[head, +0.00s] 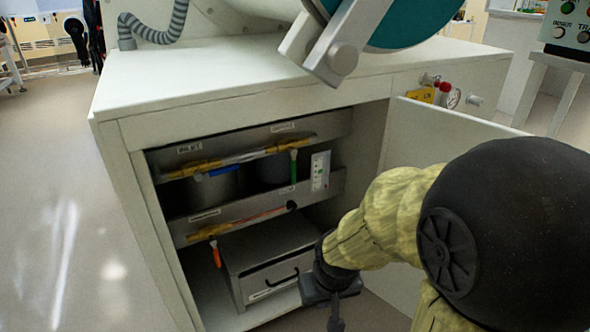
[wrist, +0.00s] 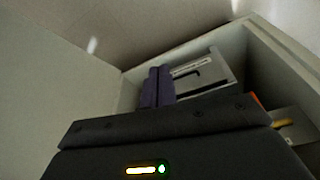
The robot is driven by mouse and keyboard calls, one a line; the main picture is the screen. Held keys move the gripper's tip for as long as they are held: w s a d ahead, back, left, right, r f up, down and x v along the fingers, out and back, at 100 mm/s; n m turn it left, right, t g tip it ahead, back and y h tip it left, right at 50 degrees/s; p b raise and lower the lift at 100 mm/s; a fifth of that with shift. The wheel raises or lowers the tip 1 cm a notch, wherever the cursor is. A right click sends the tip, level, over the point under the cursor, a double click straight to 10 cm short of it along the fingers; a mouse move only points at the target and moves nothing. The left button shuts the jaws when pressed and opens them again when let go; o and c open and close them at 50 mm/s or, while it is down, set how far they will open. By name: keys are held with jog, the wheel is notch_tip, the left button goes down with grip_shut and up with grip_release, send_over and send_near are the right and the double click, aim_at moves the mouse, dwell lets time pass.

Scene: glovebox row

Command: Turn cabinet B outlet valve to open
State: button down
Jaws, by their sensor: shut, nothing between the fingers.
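An open cabinet (head: 245,115) shows pipework inside; I cannot read a cabinet letter. On the upper pipe, a blue handle (head: 220,171) at left lies nearly along the pipe, below a label (head: 190,148) that seems to read INLET. A green handle (head: 293,165) at right hangs down, across the pipe, below a label (head: 283,127) too small to read surely. An orange handle (head: 216,254) hangs from the lower pipe. My gripper (head: 336,318) is low in front of the cabinet opening, apart from the handles. In the wrist view its fingers (wrist: 157,85) are together and empty.
The open door (head: 445,140) stands right of the opening, behind my arm. A grey drawer box (head: 265,268) fills the cabinet bottom; its front also shows in the wrist view (wrist: 200,78). A white panel (head: 320,171) is beside the green handle. Floor at left is clear.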

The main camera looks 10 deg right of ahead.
jog(key=c, duration=1.6)
grip_release()
jog(key=shift+r, duration=0.2)
jog(key=shift+o, duration=0.8)
jog(key=w+p+v, duration=0.2)
jog(key=p+v, duration=0.9)
jog(key=w+r+p+v, duration=0.1)
jog(key=w+p+v, duration=0.2)
jog(key=p+v, duration=0.7)
jog(key=shift+r+p, duration=0.45)
jog(key=shift+p, duration=0.45)
jog(key=shift+s, duration=0.15)
jog(key=shift+f, duration=0.15)
